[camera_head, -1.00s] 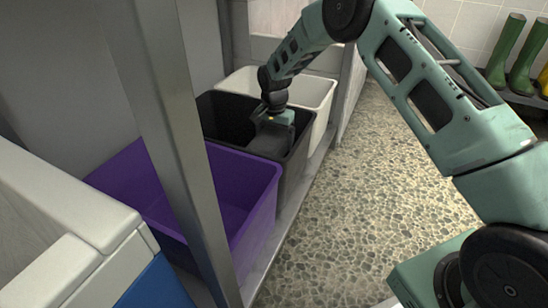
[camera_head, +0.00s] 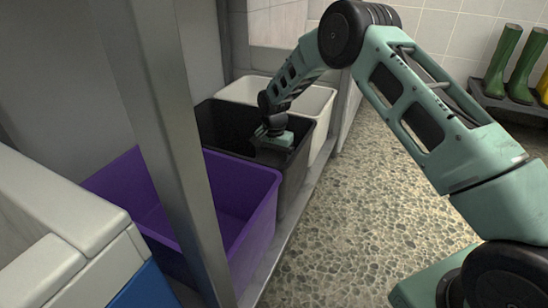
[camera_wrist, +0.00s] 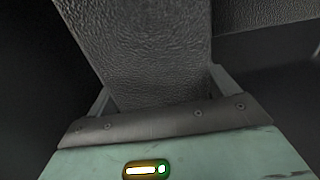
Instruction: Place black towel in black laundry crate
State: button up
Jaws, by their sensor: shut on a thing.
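The black laundry crate (camera_head: 293,182) stands between a purple crate and a white crate in the head view. My gripper (camera_head: 270,150) reaches down inside its opening, and its fingertips are hard to make out there. In the wrist view my gripper (camera_wrist: 160,95) is shut on the black towel (camera_wrist: 155,55), a dark, finely textured piece that extends beyond the fingers. In the head view I cannot tell the towel from the dark inside of the crate, nor whether it touches the floor of the crate.
The purple crate (camera_head: 246,228) is nearer and looks empty. The white crate (camera_head: 322,112) is behind. A metal post (camera_head: 172,150) stands in front of the purple crate. The pebbled floor (camera_head: 350,215) to the right is clear. Green boots (camera_head: 512,68) stand on a low shelf.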

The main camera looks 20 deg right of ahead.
jog(key=o, duration=1)
jog(key=shift+f, duration=0.1)
jog(key=shift+r+b, duration=0.3)
jog(key=shift+r, duration=0.25)
notch_tip(320, 180, up, 12)
jog(key=p, duration=0.8)
jog(key=shift+p, duration=0.35)
